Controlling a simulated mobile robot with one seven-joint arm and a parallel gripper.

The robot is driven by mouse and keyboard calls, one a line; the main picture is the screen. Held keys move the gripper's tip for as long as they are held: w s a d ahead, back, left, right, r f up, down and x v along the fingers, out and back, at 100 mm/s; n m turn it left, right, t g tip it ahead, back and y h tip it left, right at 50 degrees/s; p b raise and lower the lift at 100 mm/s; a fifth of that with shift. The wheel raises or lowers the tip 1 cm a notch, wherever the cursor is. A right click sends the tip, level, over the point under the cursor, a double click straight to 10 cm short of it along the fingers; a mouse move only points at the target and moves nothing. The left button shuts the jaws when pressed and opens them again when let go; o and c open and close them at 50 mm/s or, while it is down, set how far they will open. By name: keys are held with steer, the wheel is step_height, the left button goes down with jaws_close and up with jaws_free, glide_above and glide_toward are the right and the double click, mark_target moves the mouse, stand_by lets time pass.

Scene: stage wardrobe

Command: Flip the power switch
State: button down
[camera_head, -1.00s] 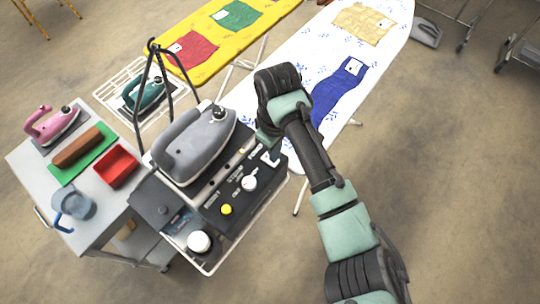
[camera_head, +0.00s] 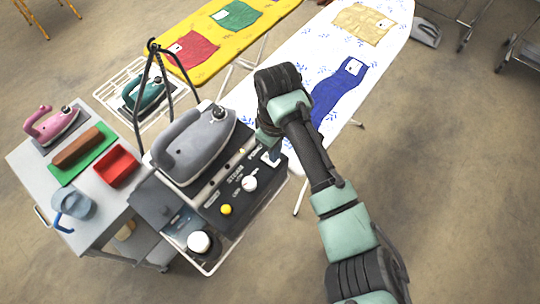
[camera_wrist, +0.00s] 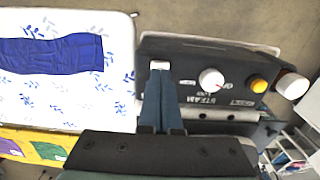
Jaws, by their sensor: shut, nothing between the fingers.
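The dark control panel (camera_head: 225,205) of the steam iron station carries a white switch (camera_head: 271,158) near its right end, by the partly hidden power label. In the wrist view the switch (camera_wrist: 159,65) is a small white block just beyond my fingertips. My gripper (camera_wrist: 160,78) is shut with nothing between its blue fingers. Its tips are at the near side of the switch; I cannot tell whether they touch. In the head view my gripper (camera_head: 262,140) is over the panel's upper right end and part of it hides the panel there.
A white ironing board (camera_head: 300,60) lies beyond. A grey cart (camera_head: 90,225) stands left.

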steer(key=shift+f+b, duration=0.55)
steer(key=shift+f, duration=0.45)
stand_by(0.7)
steer(key=shift+r, duration=0.1)
step_height(320, 180, up, 7)
steer(key=p, duration=0.7)
stand_by(0.5)
